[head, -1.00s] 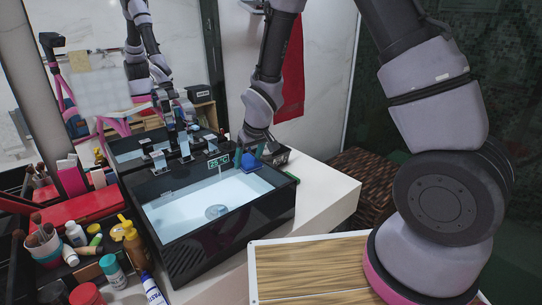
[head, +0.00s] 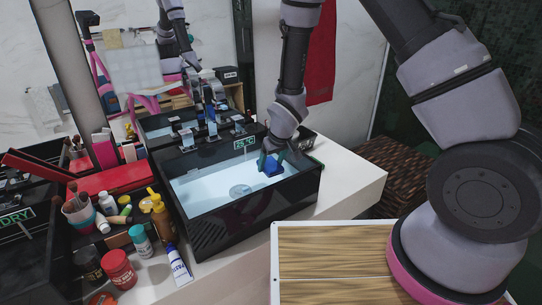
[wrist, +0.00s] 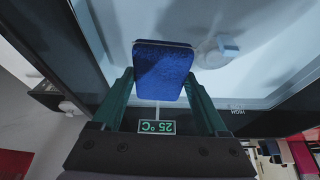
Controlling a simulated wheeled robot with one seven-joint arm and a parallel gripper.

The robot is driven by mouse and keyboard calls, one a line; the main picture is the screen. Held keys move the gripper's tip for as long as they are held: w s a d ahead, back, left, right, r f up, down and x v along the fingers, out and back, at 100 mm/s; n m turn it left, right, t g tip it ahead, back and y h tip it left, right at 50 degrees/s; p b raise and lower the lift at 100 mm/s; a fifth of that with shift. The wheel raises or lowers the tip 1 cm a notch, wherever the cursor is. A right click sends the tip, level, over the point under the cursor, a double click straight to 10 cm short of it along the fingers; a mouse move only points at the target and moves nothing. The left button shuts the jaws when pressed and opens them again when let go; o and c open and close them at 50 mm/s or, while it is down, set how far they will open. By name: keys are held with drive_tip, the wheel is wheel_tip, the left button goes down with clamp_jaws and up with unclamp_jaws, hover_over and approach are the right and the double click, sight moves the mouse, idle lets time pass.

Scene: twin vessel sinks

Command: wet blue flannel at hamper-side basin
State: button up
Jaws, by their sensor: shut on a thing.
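The blue flannel (head: 273,167), a small folded block, is held over the right part of the hamper-side basin (head: 290,195), which is black outside with a bright pale-blue interior. My gripper (head: 272,160) is shut on the flannel, inside the basin rim at its right back. In the wrist view the flannel (wrist: 163,70) sits between the two green fingertips, with the pale basin floor and a round drain fitting (wrist: 217,50) beyond. I cannot tell whether the flannel touches water. A small display reading 25 °C (head: 244,142) stands at the basin's back edge.
A woven hamper (head: 405,165) stands right of the white counter (head: 350,180). A second dark basin marked DRY (head: 20,220) is at the left. Bottles, a paste tube (head: 178,264) and brushes crowd between the basins.

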sight(271, 164)
drive_tip(key=shift+f, duration=3.55)
drive_tip(key=shift+r, duration=0.1)
drive_tip(key=shift+r, duration=6.95)
